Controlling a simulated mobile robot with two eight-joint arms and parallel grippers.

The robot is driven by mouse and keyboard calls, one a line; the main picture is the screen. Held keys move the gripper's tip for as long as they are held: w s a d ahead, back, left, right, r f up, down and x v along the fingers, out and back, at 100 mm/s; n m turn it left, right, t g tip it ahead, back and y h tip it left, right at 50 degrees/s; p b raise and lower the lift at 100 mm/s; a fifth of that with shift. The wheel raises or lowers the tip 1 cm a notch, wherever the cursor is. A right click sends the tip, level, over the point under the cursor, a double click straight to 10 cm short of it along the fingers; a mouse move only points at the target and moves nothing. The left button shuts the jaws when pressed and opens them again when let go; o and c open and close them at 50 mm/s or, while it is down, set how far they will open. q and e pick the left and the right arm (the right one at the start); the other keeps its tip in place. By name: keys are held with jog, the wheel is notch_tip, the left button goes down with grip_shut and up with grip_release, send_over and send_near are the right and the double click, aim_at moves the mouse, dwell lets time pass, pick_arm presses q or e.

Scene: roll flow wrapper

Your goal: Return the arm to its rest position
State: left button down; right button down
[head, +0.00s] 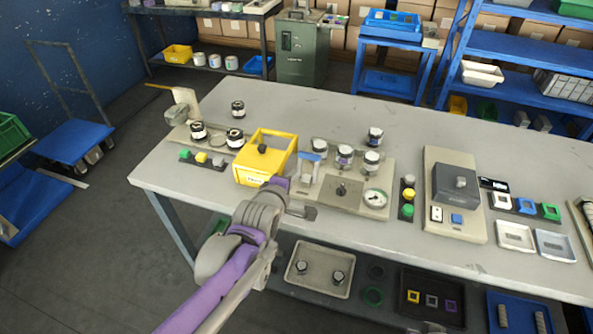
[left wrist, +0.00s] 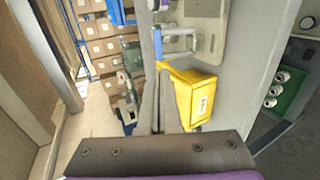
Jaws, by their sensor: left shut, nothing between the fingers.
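My left arm reaches up from the bottom of the head view. The fingertips are small and partly hidden by the wrist. In the left wrist view, the yellow bin (left wrist: 200,100) and the bench (left wrist: 245,60) appear turned on their side. My right gripper is in neither view.
Wrapper fixtures with rolls and a gauge (head: 375,198) stand behind and right of the gripper. A lower shelf holds a beige tray (head: 322,284) and a dark tray (head: 430,318). A blue cart (head: 75,142) stands left. Floor between the cart and bench is clear.

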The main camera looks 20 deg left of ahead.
pick_arm(q)
jog(key=shift+s, duration=0.25)
dwell(0.4)
jog(key=s+a+f+m+g+p, duration=0.1)
jog(key=s+f+m+g+p, duration=0.1)
jog(key=s+m, duration=0.6)
jog(key=s+a+f+m+g+p, duration=0.1)
jog(key=s+f+m+g+p, duration=0.1)
jog(key=s+m+g, duration=0.3)
jog(key=s+f+m, duration=0.1)
jog(key=s+m, duration=0.3)
jog(key=s, duration=0.7)
jog(key=shift+f+g, duration=0.3)
jog(key=shift+f, duration=0.1)
